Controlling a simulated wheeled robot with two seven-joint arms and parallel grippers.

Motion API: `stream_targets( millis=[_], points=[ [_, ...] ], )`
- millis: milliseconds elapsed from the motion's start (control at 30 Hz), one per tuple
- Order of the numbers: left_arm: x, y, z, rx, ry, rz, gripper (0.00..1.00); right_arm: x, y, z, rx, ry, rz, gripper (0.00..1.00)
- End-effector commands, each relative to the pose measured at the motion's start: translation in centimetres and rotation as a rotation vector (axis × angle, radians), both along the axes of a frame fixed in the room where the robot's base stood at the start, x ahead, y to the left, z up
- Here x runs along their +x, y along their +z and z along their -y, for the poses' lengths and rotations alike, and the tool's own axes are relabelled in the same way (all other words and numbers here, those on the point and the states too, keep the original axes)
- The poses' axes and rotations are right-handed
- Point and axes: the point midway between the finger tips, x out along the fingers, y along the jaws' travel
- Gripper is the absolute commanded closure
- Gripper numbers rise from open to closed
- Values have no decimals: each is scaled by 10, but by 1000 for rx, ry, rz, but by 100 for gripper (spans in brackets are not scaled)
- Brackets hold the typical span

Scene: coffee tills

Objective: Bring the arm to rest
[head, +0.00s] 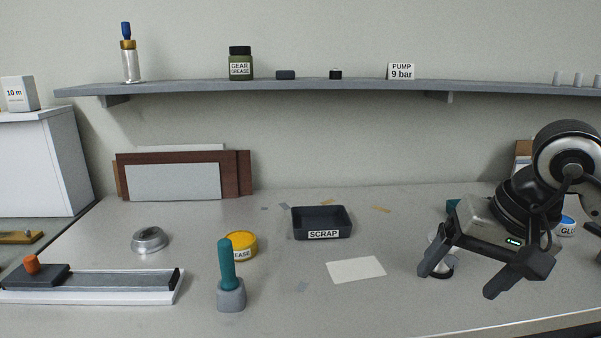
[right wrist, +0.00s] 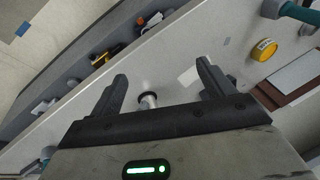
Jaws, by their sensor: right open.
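My right gripper (head: 459,281) hangs over the right part of the bench with its two dark fingers spread apart. In the right wrist view the fingers (right wrist: 162,72) are also wide apart, with nothing gripped between them. A small silver piece with a black ring (right wrist: 148,100) shows beyond the fingers, standing on the bench. In the head view this piece (head: 441,270) is partly hidden behind the gripper. My left gripper is not in view.
A black SCRAP tray (head: 323,234), white card (head: 356,269), yellow grease tin (head: 240,246), teal-handled tool in a grey holder (head: 231,295) and metal dish (head: 149,240) stand on the bench (head: 400,315). A shelf (head: 330,86) runs along the wall. Items behind my right arm are partly hidden.

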Motion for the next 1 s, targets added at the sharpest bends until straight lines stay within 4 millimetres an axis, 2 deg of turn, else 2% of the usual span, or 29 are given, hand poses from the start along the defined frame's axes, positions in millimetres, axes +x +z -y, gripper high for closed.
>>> stream_targets(
  millis=[167, 267, 367, 400, 467, 533, 600, 667, 700, 733, 767, 800, 867, 933, 1000],
  points=[
    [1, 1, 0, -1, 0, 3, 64, -19, -25, -57, 263, -19, -149, 19],
    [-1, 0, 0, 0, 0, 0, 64, -37, -35, -98, 477, -66, -302, 19],
    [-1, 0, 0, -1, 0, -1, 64, -63, -35, -148, 780, -173, -575, 19],
    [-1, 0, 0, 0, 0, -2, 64, -73, -29, -166, 917, -242, -723, 19],
    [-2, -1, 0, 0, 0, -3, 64, -82, -15, -187, 1121, -367, -978, 19],
    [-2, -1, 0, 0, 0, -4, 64, -81, 0, -197, 1333, -540, -1305, 19],
    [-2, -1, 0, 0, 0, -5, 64, -70, 8, -195, 1515, -734, -1657, 19],
    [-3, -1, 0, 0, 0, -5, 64, -54, 4, -184, 1642, -915, -1982, 19],
    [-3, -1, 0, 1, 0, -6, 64, -42, -5, -174, 1713, -1039, -2203, 19],
    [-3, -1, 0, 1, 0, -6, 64, -33, -16, -165, -1731, 1117, 2339, 19],
    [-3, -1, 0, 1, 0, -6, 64, -26, -30, -155, -1566, 1075, 2229, 19],
    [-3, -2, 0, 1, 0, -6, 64, -19, -54, -141, -1359, 1008, 2074, 19],
    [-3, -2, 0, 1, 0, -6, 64, -15, -97, -122, -1081, 896, 1841, 19],
    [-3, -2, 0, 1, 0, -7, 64, -22, -147, -105, -827, 768, 1595, 19],
    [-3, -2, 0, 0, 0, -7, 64, -39, -194, -92, -623, 644, 1372, 19]
  ],
)
